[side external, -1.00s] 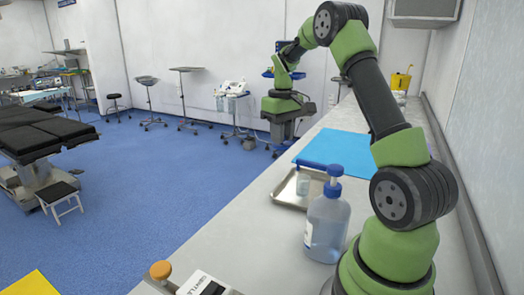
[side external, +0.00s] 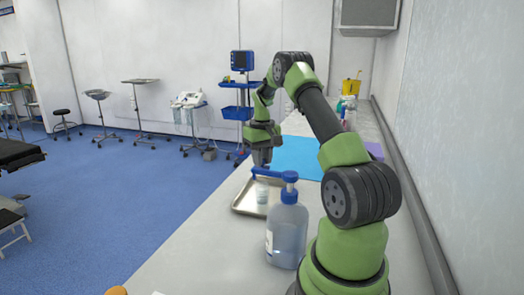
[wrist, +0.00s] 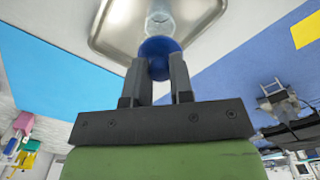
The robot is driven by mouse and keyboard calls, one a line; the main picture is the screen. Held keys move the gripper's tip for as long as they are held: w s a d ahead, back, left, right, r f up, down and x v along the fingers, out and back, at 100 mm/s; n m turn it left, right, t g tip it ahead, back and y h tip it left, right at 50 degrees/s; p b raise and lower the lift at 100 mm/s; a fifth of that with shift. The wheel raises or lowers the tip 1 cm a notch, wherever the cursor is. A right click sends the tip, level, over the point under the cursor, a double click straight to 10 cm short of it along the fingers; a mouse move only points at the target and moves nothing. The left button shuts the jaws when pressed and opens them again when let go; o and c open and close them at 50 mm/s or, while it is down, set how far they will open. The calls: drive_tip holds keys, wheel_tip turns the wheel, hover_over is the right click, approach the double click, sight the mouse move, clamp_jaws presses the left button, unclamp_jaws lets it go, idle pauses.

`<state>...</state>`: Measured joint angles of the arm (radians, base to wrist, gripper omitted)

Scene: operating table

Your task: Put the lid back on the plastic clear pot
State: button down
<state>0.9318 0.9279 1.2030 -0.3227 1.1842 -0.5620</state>
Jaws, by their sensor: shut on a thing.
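The clear pot (side external: 262,194) stands on the metal tray (side external: 243,209) in the side view, partly behind the pump bottle's spout. In the wrist view the pot (wrist: 159,18) shows at the top edge, just beyond my fingertips. My gripper (wrist: 160,65) is shut on the round blue lid (wrist: 160,48), held between its two fingers. In the side view my gripper (side external: 262,157) is above the tray, close over the pot. The lid cannot be made out there, and whether it touches the pot cannot be told.
A pump bottle (side external: 287,235) with a blue top stands on the counter in front of the tray. A blue mat (side external: 302,157) lies behind and right of the tray. Colored items (side external: 348,112) stand farther back.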

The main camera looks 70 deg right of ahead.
drive_tip(key=shift+f, duration=2.5)
drive_tip(key=shift+f, duration=0.15)
idle(0.4)
drive_tip(key=shift+c, duration=2.2)
unclamp_jaws()
drive_tip(key=shift+r, duration=3.5)
